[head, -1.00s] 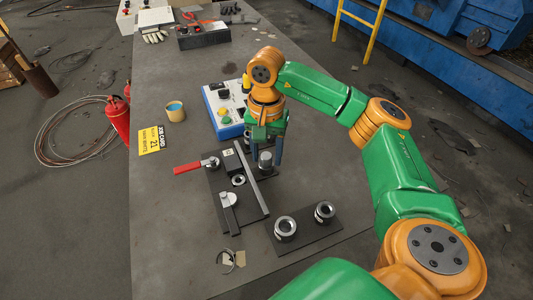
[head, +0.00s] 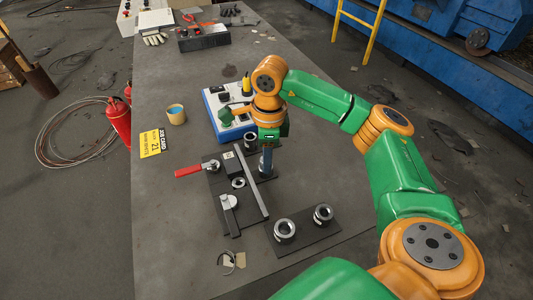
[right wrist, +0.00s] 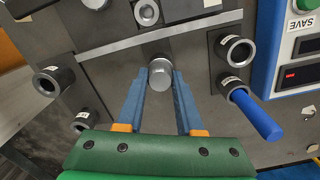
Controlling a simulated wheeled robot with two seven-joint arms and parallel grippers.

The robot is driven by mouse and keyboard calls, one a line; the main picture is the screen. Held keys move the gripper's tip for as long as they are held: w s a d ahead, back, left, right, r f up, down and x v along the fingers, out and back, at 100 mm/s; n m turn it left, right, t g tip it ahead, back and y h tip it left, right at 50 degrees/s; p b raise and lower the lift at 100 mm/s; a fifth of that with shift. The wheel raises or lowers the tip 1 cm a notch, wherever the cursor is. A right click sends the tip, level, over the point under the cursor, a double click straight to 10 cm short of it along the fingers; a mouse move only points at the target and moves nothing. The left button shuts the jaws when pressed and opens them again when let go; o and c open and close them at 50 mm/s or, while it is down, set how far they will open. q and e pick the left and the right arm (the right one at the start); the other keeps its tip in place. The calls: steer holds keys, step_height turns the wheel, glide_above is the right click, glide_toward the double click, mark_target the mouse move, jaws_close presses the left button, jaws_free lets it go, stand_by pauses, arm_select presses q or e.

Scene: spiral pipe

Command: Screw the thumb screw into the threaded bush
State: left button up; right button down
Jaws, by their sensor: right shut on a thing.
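My right gripper (right wrist: 160,80) points down in the right wrist view, with its blue fingers on both sides of a silver round-headed piece, seemingly the thumb screw (right wrist: 160,72). In the head view my right gripper (head: 266,162) stands just right of the long bar, and its fingers hide most of the screw. A ring-shaped bush (head: 238,183) sits in the dark fixture left of the bar; it also shows in the right wrist view (right wrist: 147,12). I cannot tell whether this is the threaded bush. My left gripper is out of view.
The long bar (head: 251,184) lies between gripper and ring. A red-handled clamp (head: 190,170) is at left. Two collars, one (head: 284,229), stand on a plate in front. Another collar (right wrist: 236,50) and one with a blue rod (right wrist: 255,115) stand beside a control box (head: 219,104).

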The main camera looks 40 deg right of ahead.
steer(key=m, duration=0.6)
steer(key=shift+p, duration=0.3)
steer(key=m, duration=0.3)
steer(key=shift+r, duration=0.1)
steer(key=m+p, duration=0.1)
steer(key=m, duration=0.3)
steer(key=shift+a+m, duration=0.1)
steer(key=shift+m, duration=0.8)
steer(key=c, duration=0.8)
jaws_free()
steer(key=shift+o, duration=0.2)
steer(key=shift+f, duration=0.2)
